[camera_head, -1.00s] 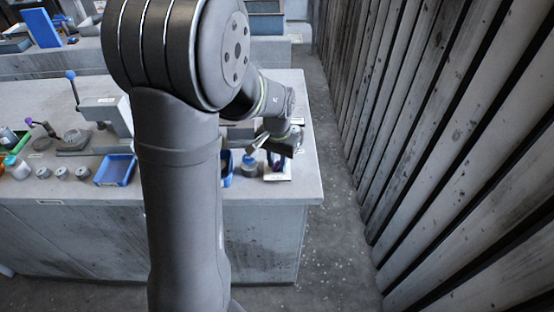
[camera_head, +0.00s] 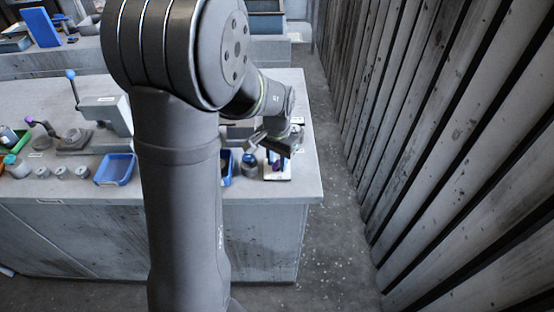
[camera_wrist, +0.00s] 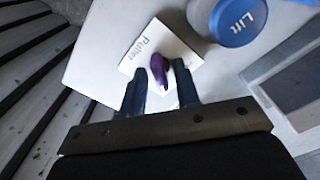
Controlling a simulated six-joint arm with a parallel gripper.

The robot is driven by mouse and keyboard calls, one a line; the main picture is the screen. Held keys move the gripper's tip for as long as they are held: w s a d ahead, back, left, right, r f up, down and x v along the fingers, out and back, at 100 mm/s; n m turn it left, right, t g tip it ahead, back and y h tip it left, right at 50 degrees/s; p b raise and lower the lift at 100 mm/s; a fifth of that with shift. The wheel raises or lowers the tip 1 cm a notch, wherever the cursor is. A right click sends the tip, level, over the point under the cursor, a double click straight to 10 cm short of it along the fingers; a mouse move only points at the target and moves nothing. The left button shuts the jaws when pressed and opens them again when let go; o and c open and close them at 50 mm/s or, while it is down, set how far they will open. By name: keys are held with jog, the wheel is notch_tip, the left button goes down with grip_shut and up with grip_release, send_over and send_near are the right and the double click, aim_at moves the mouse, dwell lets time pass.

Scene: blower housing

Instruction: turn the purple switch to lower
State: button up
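The purple switch (camera_wrist: 159,70) stands on a white plate labelled "Puller" (camera_wrist: 145,43) in the wrist view. In the head view, the switch (camera_head: 277,167) is a small purple spot on the plate at the bench's right end. My gripper (camera_wrist: 160,76) points down over the plate, with its two dark blue fingers apart. In the wrist view the switch shows between the fingertips, nearer the left one; I cannot tell whether they touch it. The gripper (camera_head: 274,157) partly covers the switch in the head view.
A round blue button marked "Lift" (camera_wrist: 239,20) is close by at the upper right in the wrist view. A blue tray (camera_head: 115,169) and several small grey parts are farther left on the bench. A slatted wall (camera_head: 440,130) stands on the right.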

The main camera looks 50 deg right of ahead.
aim_at(277, 161)
jog(key=shift+r, duration=3)
notch_tip(277, 161, down, 6)
jog(key=shift+r, duration=0.2)
jog(key=shift+f, duration=0.25)
jog(key=shift+n, duration=0.7)
jog(key=shift+r, duration=0.6)
